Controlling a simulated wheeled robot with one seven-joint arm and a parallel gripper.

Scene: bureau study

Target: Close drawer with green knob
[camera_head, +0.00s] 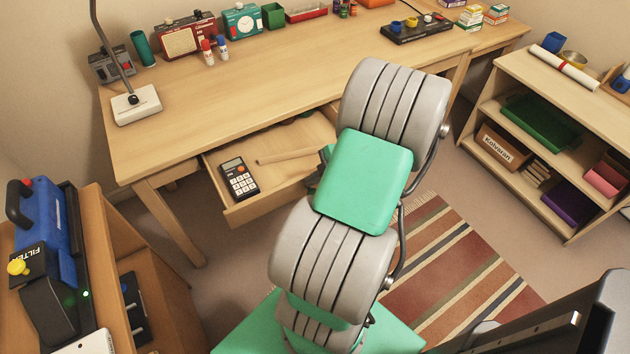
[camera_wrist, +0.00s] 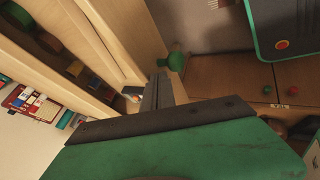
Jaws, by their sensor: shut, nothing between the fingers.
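An open drawer (camera_head: 268,204) sticks out from under the desk in the head view. A calculator (camera_head: 239,178) and a flat wooden piece (camera_head: 287,155) lie in it. My arm covers its right part, and the knob does not show there. In the wrist view a green knob (camera_wrist: 176,62) stands on a pale wooden front (camera_wrist: 137,38). My gripper (camera_wrist: 160,88) shows there as dark narrow fingers, shut and empty, just below the knob in the picture. I cannot tell whether they touch the knob or the wood. My arm mostly hides the gripper in the head view.
The desk top (camera_head: 270,85) carries a lamp (camera_head: 134,102), a radio (camera_head: 188,36) and small items along its back. A low shelf (camera_head: 540,85) stands at the right, and a wooden unit (camera_head: 150,265) at the left. A striped rug (camera_head: 460,275) covers floor at the right.

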